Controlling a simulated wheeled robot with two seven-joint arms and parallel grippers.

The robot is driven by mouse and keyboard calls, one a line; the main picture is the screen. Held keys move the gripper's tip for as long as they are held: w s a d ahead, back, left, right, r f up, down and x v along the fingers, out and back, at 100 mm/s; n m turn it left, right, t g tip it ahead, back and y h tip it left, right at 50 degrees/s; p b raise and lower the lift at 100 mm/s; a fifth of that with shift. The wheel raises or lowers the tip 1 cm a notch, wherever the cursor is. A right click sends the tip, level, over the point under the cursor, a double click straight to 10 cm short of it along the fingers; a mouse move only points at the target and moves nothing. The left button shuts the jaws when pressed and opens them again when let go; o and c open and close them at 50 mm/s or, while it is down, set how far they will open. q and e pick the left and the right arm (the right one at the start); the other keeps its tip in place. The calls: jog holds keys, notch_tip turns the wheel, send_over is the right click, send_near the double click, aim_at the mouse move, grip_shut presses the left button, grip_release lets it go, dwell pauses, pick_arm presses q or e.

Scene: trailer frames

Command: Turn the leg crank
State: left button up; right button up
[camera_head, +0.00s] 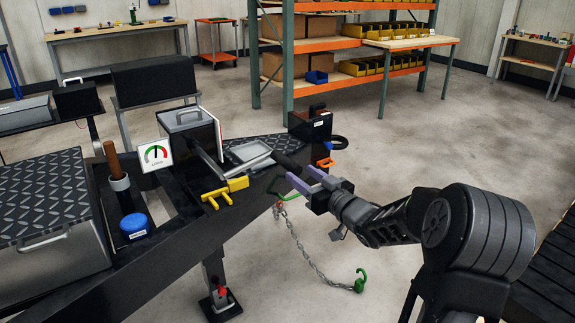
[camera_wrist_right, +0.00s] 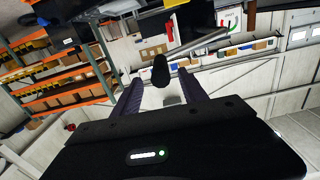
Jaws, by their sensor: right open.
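The crank's black grip (camera_head: 286,160) sits at the end of a silver arm (camera_head: 250,164) above the black trailer frame (camera_head: 185,232). My right gripper (camera_head: 303,181) has purple fingers and is open close beside the grip. In the right wrist view the black grip (camera_wrist_right: 160,70) shows between and just beyond the fingertips of the open right gripper (camera_wrist_right: 160,88); I cannot tell whether they touch. The support leg (camera_head: 217,283) stands under the frame. A level gauge (camera_head: 156,154) stands on the frame. My left gripper is out of view.
A yellow part (camera_head: 225,190) lies on the frame near the crank. A chain (camera_head: 298,245) with a green hook (camera_head: 360,282) hangs to the floor. A blue-capped item (camera_head: 134,226) and a tread-plate box (camera_head: 55,215) are at left. Shelving (camera_head: 288,55) stands behind; floor between is clear.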

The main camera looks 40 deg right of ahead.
aim_at(287, 165)
jog(key=w, duration=0.7)
jog(key=shift+w, duration=0.3)
jog(key=shift+c, duration=0.2)
grip_shut()
dwell(0.9)
